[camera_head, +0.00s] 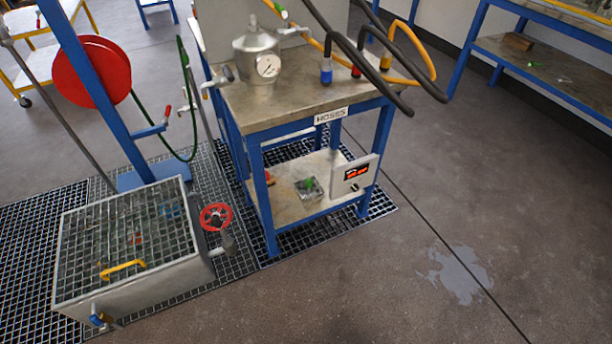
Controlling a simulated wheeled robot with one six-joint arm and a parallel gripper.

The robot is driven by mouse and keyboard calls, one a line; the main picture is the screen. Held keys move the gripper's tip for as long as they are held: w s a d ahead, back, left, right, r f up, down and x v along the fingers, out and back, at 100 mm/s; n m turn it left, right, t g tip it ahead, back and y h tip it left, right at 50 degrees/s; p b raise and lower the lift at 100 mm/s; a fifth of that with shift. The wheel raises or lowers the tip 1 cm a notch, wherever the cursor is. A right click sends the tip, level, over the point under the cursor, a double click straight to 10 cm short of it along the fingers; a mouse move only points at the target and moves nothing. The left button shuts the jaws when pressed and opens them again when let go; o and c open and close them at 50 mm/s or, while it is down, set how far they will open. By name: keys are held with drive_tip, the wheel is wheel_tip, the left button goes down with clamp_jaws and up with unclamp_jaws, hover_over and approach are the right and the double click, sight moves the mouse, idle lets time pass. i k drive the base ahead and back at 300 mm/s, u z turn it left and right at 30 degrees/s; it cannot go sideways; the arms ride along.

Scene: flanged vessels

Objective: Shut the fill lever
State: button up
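A grey metal vessel (250,46) with a round white gauge (267,66) stands on the blue-framed table. A pipe fitting with a dark grip (227,74) sticks out at its left. A small green handle (281,12) shows above and right of the vessel, near a pipe fitting. A red-tipped lever (166,112) is on the blue post at left, and a blue-handled valve (97,318) is at the front of the grated tank. I cannot tell which is the fill lever; no label for it is readable. My gripper is not in view.
The table (330,95) has a sign reading "HOSES" and black and yellow hoses arching over it. A grated tank (130,250) with a red handwheel (216,217) stands at left, near a red reel (92,74). A wet patch (460,275) marks the open floor at right.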

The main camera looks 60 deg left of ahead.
sight(105, 327)
drive_tip(key=u, duration=2.35)
drive_tip(key=k, duration=0.6)
drive_tip(key=u, duration=1.3)
drive_tip(key=i, duration=0.7)
drive_tip(key=u, duration=0.5)
drive_tip(key=i, duration=0.95)
drive_tip(key=z, duration=0.3)
